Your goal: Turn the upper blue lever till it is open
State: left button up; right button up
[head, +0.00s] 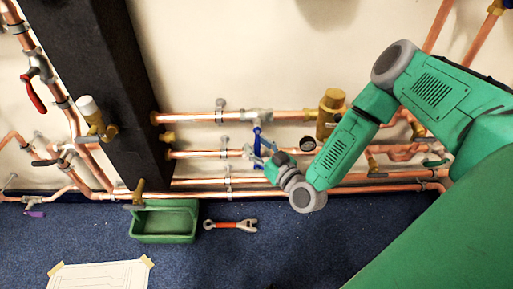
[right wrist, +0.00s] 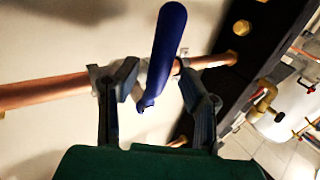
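The upper blue lever (head: 257,140) hangs down from a valve on the upper horizontal copper pipe (head: 190,117) in the head view. In the right wrist view the blue lever (right wrist: 166,45) stands large between my fingers, with its valve and pipe behind it. My right gripper (head: 258,158) is at the lever's lower part. In the right wrist view my right gripper (right wrist: 160,88) is open, one finger on each side of the lever. Gaps show beside the lever, and I see no clear grip. A second blue piece shows right beside the lever, partly hidden by my gripper. My left gripper is out of view.
A brass cylinder (head: 331,108) and a round gauge (head: 308,143) sit right of the lever. A black column (head: 105,80) stands left. A green bin (head: 165,221) and an orange-handled wrench (head: 232,225) lie on the blue floor. A lower copper pipe (head: 200,154) runs below.

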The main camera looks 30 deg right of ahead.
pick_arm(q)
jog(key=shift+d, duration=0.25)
pick_arm(e)
jog(key=shift+w+d, duration=0.25)
jog(key=shift+d, duration=0.05)
